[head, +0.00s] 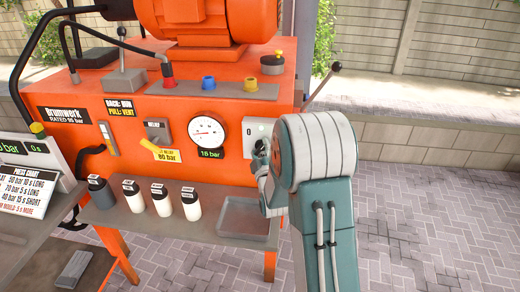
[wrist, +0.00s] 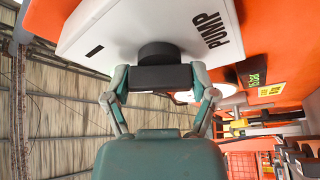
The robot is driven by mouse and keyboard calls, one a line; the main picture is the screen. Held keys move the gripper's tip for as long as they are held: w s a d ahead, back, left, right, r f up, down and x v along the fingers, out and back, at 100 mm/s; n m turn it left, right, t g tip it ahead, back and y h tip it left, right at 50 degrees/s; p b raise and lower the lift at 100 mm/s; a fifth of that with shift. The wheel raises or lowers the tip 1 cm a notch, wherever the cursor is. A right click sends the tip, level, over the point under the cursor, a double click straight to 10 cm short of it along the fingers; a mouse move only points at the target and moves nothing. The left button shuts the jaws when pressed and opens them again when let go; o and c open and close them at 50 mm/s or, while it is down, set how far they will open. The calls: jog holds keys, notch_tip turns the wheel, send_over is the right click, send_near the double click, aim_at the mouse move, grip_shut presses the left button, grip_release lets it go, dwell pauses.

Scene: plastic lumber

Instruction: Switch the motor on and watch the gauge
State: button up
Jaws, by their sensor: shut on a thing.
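The orange motor (head: 205,22) sits on top of the orange machine. The white pump switch box (head: 252,129), marked 0 in the head view, is on the machine's front; in the wrist view it reads PUMP (wrist: 150,30). Its black rotary knob (wrist: 162,76) sits between the two fingers of my gripper (wrist: 164,82), which is shut on it. In the head view my gripper (head: 263,160) and arm partly hide the box and knob. The round white gauge (head: 207,131) is left of the box, with a green 16 bar readout (head: 211,153) below it.
A shelf (head: 140,217) below holds several white and dark bottles and a grey tray (head: 243,218). A yellow-handled relief valve (head: 163,150) is left of the gauge. A black-knobbed lever (head: 322,84) sticks out at the right. Paving at the right is clear.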

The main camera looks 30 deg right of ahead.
jog(key=shift+a+f+m, duration=0.1)
jog(key=shift+f+m, duration=0.2)
jog(key=shift+f, duration=0.05)
jog(key=o, duration=1)
jog(key=shift+o, duration=0.2)
jog(key=shift+r, duration=0.15)
jog(key=shift+s, duration=0.1)
jog(key=v, duration=1.1)
jog(key=shift+s+a, duration=0.25)
jog(key=shift+s, duration=0.05)
